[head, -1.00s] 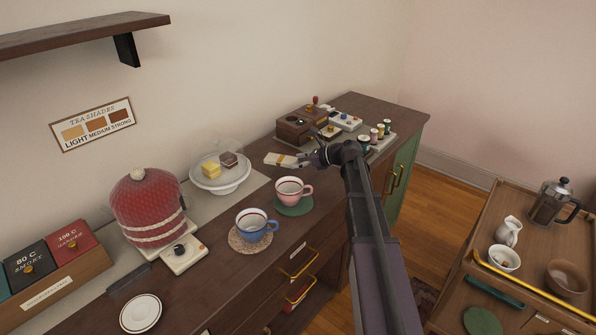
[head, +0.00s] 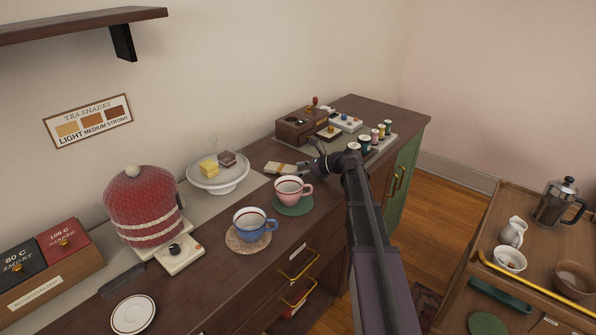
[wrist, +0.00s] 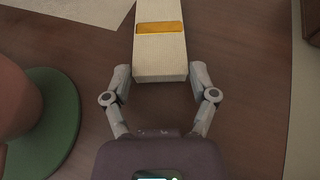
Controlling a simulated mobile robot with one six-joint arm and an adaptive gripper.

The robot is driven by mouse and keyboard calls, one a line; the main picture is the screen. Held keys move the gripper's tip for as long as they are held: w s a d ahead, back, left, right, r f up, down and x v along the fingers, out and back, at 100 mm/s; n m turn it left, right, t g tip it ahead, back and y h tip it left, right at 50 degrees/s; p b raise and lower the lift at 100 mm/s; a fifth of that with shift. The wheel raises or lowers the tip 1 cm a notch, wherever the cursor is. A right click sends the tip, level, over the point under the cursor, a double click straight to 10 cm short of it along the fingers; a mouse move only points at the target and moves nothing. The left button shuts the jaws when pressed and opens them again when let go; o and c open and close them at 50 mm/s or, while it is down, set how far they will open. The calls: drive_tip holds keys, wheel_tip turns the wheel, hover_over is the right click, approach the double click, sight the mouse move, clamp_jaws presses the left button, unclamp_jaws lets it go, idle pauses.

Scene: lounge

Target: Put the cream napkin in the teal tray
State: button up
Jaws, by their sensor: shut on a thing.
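The cream napkin (head: 279,168) is a flat folded strip with a yellow band, on the dark wooden cabinet top beyond the pink cup. In the wrist view, the napkin (wrist: 160,58) points away from me, its near end between my fingers. My gripper (wrist: 160,80) is shut on that near end, one finger at each side. My gripper also shows in the head view (head: 305,168), low over the cabinet top.
The pink cup (head: 291,190) on a green coaster stands close by my gripper. A blue cup (head: 250,222) and a cake stand (head: 217,180) are nearby. A wooden grinder box (head: 300,127) and spools stand behind. The trolley also holds a bowl, jug and press.

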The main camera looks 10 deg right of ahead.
drive_tip(key=shift+f, duration=0.15)
drive_tip(key=o, duration=0.9)
drive_tip(key=shift+r, duration=0.3)
drive_tip(key=shift+s+d+r+p, duration=0.15)
drive_tip(key=shift+s+d+p, duration=0.1)
drive_tip(key=shift+d+p, duration=0.1)
drive_tip(key=p+v, duration=0.4)
drive_tip(key=v, duration=0.7)
